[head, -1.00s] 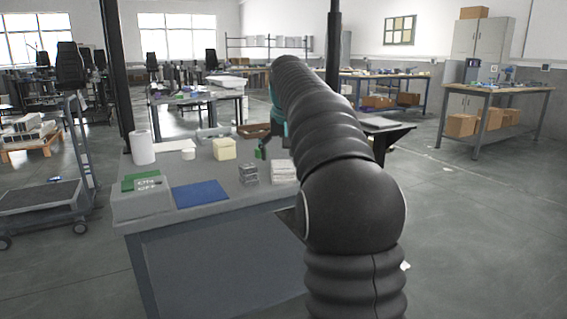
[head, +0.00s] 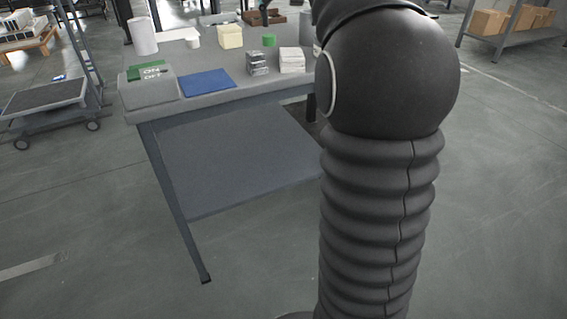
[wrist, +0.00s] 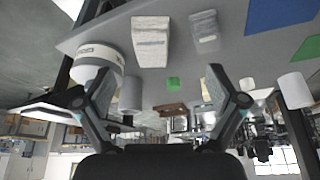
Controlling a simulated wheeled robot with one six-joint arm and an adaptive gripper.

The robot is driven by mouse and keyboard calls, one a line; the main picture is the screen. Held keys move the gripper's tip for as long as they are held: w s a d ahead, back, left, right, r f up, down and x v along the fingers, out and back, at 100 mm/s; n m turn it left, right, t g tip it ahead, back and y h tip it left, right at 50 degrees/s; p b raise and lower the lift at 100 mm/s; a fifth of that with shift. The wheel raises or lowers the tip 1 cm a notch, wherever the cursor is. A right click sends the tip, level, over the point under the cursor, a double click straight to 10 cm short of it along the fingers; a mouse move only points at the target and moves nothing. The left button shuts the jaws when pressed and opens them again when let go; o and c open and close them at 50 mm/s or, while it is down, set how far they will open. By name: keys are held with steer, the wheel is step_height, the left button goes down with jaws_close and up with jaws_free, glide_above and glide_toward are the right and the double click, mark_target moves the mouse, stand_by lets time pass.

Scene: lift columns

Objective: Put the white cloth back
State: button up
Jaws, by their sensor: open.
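My gripper (wrist: 160,78) is open and empty in the wrist view, its two fingers wide apart with the worktable beyond them. In the head view it is out of frame and my arm covers the right of the table. A white patch (wrist: 70,8), possibly the white cloth, shows on the floor past the table edge at the top left of the wrist view; it is cut off by the frame. A white folded-looking stack (head: 292,59) lies on the table, also seen in the wrist view (wrist: 150,42); I cannot tell whether it is cloth.
A trolley (head: 45,102) stands left. The floor in front is clear.

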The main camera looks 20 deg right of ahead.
steer(key=s+a+f+n, duration=0.1)
steer(key=s+a+f, duration=0.35)
steer(key=s, duration=0.25)
steer(key=s+a+f+n, duration=0.1)
steer(key=s+a+f, duration=0.2)
steer(key=s+a, duration=0.3)
steer(key=s+a+f, duration=0.2)
steer(key=s+f, duration=0.6)
steer(key=s+a+f+n+t+y, duration=0.1)
steer(key=s+a+f, duration=0.1)
steer(key=s+f, duration=0.6)
steer(key=shift+s+a+n, duration=0.25)
steer(key=shift+s+n, duration=0.05)
steer(key=shift+s, duration=0.25)
